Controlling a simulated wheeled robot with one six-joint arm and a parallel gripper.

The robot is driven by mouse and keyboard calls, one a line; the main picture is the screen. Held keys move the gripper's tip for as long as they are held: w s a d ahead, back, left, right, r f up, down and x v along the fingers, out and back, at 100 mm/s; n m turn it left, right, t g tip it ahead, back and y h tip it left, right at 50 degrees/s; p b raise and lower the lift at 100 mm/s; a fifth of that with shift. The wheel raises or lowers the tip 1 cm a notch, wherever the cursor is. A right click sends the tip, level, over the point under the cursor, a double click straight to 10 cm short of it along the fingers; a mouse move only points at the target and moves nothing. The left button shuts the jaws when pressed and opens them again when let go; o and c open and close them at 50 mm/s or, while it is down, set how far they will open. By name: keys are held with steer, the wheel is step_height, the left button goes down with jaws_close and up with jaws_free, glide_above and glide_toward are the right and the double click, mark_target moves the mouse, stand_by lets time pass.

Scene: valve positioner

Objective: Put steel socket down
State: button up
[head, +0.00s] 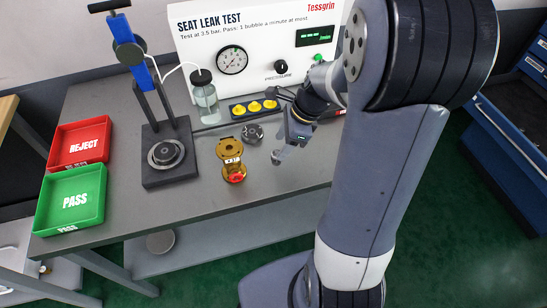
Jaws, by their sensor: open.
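A small round dark-grey metal piece (252,133), which looks like the steel socket, rests on the grey bench (205,205) behind and right of the brass valve (232,158). My gripper (281,155) is just right of and nearer than the metal piece, low over the bench, with its fingers pointing down. The gripper is open and nothing shows between its fingers. It appears apart from the metal piece, but its exact height over the bench is hard to tell.
A dark strip with yellow pieces (255,107) lies behind. A clamp press with a blue column (145,77) stands left. Red REJECT (53,158) and green PASS (45,222) trays are at the far left. The test panel (262,22) stands at the back. The bench front is clear.

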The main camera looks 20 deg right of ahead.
mark_target(276, 153)
steer(key=x, duration=0.5)
steer(key=shift+f, duration=0.35)
steer(key=shift+c, duration=0.2)
jaws_close()
step_height(276, 153, up, 10)
steer(key=shift+r+p, duration=0.1)
steer(key=shift+p, duration=0.35)
